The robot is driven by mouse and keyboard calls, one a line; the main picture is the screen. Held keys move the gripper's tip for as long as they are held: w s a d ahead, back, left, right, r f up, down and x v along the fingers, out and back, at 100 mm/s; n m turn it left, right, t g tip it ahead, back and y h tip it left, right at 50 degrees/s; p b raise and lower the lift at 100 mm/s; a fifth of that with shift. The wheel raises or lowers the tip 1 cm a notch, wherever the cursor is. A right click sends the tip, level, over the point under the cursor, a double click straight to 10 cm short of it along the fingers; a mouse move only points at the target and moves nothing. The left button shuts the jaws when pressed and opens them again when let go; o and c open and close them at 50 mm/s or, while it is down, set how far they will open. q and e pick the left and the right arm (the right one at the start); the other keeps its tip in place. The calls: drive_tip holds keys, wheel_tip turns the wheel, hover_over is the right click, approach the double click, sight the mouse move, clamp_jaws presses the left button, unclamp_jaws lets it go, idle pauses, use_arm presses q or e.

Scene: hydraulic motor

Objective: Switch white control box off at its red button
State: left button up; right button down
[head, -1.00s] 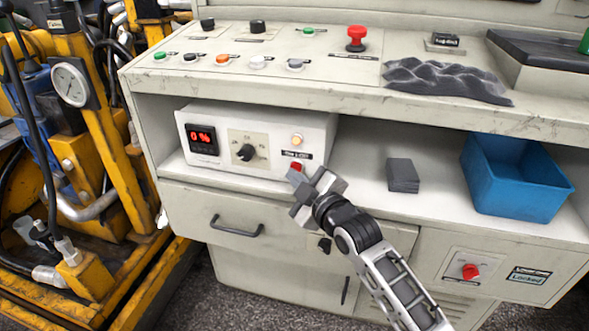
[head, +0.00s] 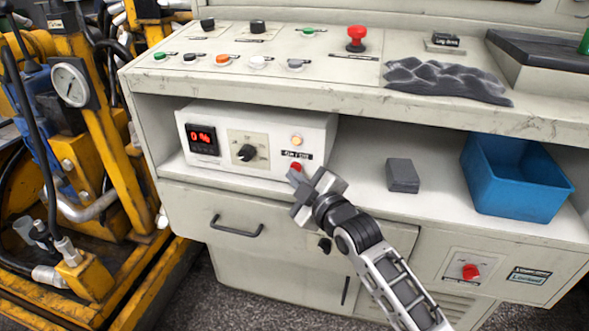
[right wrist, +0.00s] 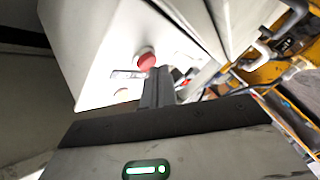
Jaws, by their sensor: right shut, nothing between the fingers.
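The white control box (head: 220,166) stands on the open shelf of the console. Its face has a lit red display (head: 203,139) reading 0 %, a black knob (head: 245,152) and a pale, orange-tinted round button or lamp (head: 296,140). The red button (head: 296,167) is at its lower right; it also shows in the right wrist view (right wrist: 146,59). My right gripper (head: 296,178) is shut and empty, its tips right at the red button. In the right wrist view the fingers (right wrist: 157,88) end close beside the button; I cannot tell whether they touch it. My left gripper is not in view.
A grey block (head: 402,176) and a blue bin (head: 515,178) are on the shelf to the right. The console top (head: 330,85) overhangs the shelf and carries a red mushroom button (head: 356,38). Yellow machinery (head: 100,130) stands at the left.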

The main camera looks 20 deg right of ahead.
drive_tip(key=shift+w+d, duration=0.1)
drive_tip(key=shift+w, duration=0.05)
idle(0.5)
drive_tip(key=shift+w+d, duration=0.2)
drive_tip(key=shift+w, duration=0.05)
drive_tip(key=shift+s+a+p, duration=0.15)
drive_tip(key=shift+s+p, duration=0.15)
drive_tip(key=shift+p, duration=0.35)
drive_tip(key=shift+s+a, duration=0.15)
